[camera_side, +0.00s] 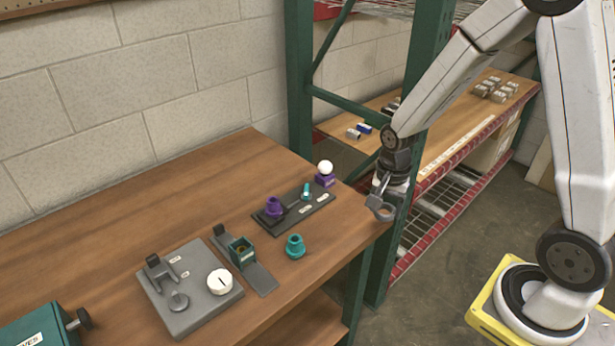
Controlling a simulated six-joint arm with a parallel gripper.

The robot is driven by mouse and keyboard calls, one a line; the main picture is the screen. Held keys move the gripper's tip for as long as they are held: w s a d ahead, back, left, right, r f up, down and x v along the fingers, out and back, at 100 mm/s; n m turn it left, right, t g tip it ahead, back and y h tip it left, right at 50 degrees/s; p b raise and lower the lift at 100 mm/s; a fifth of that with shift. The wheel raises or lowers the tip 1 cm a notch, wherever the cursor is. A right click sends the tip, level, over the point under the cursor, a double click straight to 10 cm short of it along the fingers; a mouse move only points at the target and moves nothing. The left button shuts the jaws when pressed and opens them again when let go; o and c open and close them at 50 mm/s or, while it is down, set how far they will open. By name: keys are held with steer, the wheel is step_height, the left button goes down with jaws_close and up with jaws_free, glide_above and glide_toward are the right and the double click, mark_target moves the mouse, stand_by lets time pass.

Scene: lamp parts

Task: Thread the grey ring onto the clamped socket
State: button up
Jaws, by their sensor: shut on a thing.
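My gripper (379,199) hangs above the right end of the wooden table, beside the green rack post. It is shut on a small grey ring (386,214), which hangs below the fingers. A dark green block (242,251) stands on a grey strip near the table's middle; something dark and yellowish shows in its top. A teal socket-like part (295,247) stands upright on the table to its right. A purple socket-like part (274,208) stands on a dark tray. I cannot tell for sure which one is the clamped socket. The ring is well apart from all of these.
The dark tray (270,228) also bears a small teal part (306,193) and a white bulb (325,167) on a purple base. A grey fixture plate (178,321) with a white dial (220,282) lies front left. A teal box (40,328) stands at the lower left corner.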

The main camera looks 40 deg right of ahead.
steer(key=shift+w, duration=0.15)
glide_toward(273, 199)
steer(key=shift+s+d+f, duration=0.1)
steer(key=shift+s+f, duration=0.05)
steer(key=shift+s, duration=0.35)
steer(key=shift+s+d+f, duration=0.1)
steer(key=shift+s+f, duration=0.05)
steer(key=shift+s, duration=0.3)
steer(key=shift+w+a, duration=0.55)
steer(key=shift+f, duration=0.15)
steer(key=shift+f, duration=2.3)
steer(key=shift+f, duration=0.15)
steer(key=shift+f, duration=1.2)
steer(key=shift+f, duration=0.55)
